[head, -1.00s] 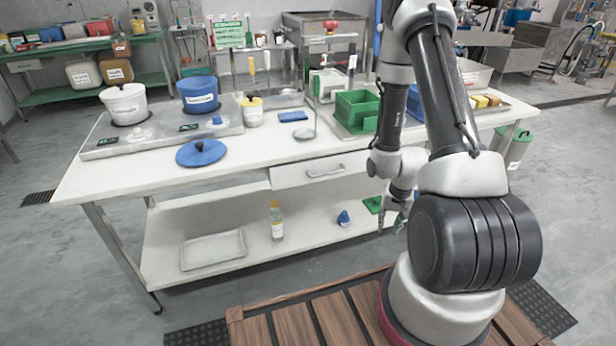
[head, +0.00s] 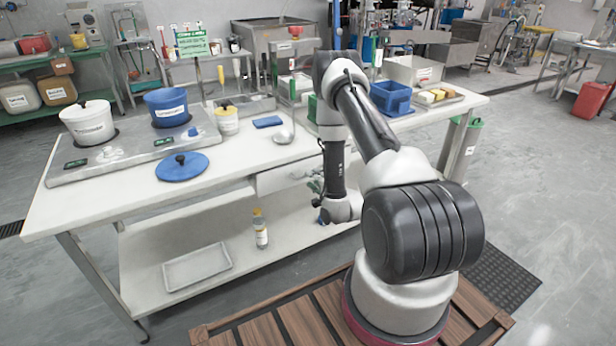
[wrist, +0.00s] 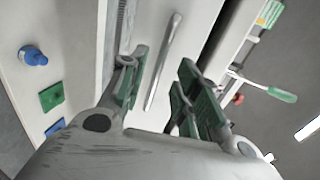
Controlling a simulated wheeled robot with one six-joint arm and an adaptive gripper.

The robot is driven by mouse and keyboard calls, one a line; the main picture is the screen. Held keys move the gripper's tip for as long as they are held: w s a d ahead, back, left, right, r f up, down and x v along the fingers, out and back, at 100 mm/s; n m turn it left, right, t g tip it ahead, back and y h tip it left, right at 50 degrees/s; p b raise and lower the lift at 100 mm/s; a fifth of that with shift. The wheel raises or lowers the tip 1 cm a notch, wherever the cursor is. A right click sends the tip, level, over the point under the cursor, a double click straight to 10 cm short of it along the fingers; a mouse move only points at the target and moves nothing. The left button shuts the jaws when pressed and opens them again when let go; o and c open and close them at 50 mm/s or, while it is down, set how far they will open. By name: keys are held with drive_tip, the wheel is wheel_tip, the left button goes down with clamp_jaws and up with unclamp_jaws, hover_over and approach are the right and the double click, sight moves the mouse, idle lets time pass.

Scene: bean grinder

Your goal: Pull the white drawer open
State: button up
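The white drawer (head: 272,181) sits under the front edge of the white table, and its front looks flush. My gripper (head: 316,188) is in front of the drawer's right part, and my arm hides some of it. In the wrist view the drawer front (wrist: 198,22) fills the upper middle, with its silver bar handle (wrist: 163,65) running lengthwise. My gripper (wrist: 163,72) is open, with one green-padded finger on each side of the handle in the picture. The handle appears between the fingers, but I cannot tell whether they touch it or how far off it is.
The lower shelf (head: 200,245) holds a metal tray (head: 197,267) and a yellow-capped bottle (head: 260,230). On the tabletop are a blue lid (head: 182,168), a white pot (head: 88,125) and a blue pot (head: 166,108).

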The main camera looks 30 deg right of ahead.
drive_tip(key=shift+x, duration=2.35)
drive_tip(key=shift+d, duration=0.1)
clamp_jaws()
